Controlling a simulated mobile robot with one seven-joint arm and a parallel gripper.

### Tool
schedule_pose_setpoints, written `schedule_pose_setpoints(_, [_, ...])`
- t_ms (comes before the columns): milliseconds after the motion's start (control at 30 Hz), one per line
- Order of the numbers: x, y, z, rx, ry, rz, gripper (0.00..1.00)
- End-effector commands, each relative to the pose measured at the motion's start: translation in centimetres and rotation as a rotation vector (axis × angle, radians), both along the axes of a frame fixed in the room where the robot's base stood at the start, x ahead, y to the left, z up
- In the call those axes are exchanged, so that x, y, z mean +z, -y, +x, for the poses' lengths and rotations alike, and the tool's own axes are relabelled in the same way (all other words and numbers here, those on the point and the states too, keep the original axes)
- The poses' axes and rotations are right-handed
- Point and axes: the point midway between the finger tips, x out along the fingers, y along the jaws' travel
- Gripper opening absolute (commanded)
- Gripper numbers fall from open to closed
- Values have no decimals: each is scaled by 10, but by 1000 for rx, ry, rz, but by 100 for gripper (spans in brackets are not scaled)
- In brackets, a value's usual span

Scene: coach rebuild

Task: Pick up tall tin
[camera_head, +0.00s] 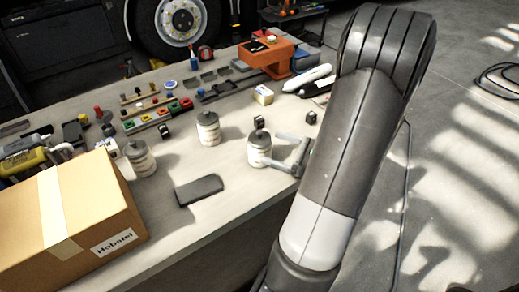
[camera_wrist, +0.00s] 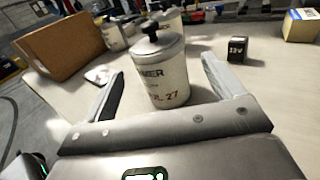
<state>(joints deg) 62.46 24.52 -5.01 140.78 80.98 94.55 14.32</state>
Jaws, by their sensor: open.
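A pale tin (camera_head: 259,151) with a grey lid and dark knob stands upright near the table's right edge. In the wrist view this tin (camera_wrist: 162,80) shows dark and red lettering. My gripper (camera_head: 273,148) is open at its right side. In the wrist view my gripper (camera_wrist: 163,66) has one finger on each side of the tin, with visible gaps; I cannot tell how far around it they reach. Two similar tins stand to its left, one in the middle (camera_head: 208,131) and one by the carton (camera_head: 141,160). I cannot clearly tell which is tallest.
A cardboard box (camera_head: 85,215) fills the table's front left. A dark flat slab (camera_head: 199,190) lies in front of the tins. A small black cube (camera_head: 311,118) and a yellow-white box (camera_head: 262,95) lie behind. An orange bin (camera_head: 265,55) stands at the back.

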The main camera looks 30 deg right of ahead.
Motion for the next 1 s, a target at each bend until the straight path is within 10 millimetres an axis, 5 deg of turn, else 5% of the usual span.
schedule_pose_setpoints(600, [-2,-39,58,1,1,-1,86])
schedule_pose_setpoints(867, [-2,-40,59,0,0,-1,85])
schedule_pose_setpoints(1000, [-2,-40,59,0,0,-1,74])
